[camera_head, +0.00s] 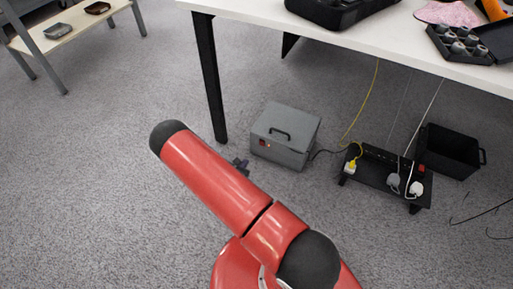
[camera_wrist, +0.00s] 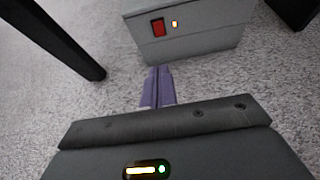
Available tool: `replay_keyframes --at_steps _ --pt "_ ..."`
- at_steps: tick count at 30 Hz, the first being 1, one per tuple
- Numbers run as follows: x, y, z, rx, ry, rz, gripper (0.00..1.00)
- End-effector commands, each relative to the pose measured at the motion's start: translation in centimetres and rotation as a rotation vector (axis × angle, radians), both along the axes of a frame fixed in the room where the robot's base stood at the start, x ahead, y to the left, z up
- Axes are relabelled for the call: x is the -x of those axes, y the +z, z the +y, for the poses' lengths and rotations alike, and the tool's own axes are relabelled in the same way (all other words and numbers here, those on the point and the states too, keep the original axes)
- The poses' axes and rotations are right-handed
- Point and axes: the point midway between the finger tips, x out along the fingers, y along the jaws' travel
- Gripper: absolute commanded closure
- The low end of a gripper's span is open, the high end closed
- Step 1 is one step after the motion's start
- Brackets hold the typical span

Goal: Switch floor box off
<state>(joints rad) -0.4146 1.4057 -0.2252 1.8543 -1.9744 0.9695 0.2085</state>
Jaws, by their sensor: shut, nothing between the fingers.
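The floor box is a grey metal box (camera_head: 290,137) with a black handle on its lid, standing on the carpet under the table's edge. In the wrist view the box (camera_wrist: 200,38) fills the top, with a red rocker switch (camera_wrist: 158,27) and a lit orange lamp (camera_wrist: 175,24) on its front. My gripper (camera_wrist: 158,72) is shut and empty, its purple fingers pointing at the box's lower front, below the switch and apart from it. In the head view my gripper (camera_head: 241,165) shows partly behind my red arm, just left of the box.
A black table leg (camera_head: 210,80) stands left of the box and also shows in the wrist view (camera_wrist: 62,40). A power strip on a low black stand (camera_head: 385,175) and a black bin (camera_head: 450,150) are to the right. Cables run from the white table (camera_head: 400,45). Carpet in front is clear.

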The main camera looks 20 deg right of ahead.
Motion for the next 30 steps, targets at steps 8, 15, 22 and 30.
replay_keyframes --at_steps 8,15,22,30 --pt "-1.5 -1.2 -2.2 0.001 -0.005 -0.002 1.0" --pt "-4.4 -3.4 -5.9 0.0 -0.004 -0.002 1.0" --pt "-6.9 -3.8 -8.9 0.001 -0.003 -0.004 1.0" --pt "-8.0 -3.6 -10.3 0.0 -0.003 -0.002 1.0"
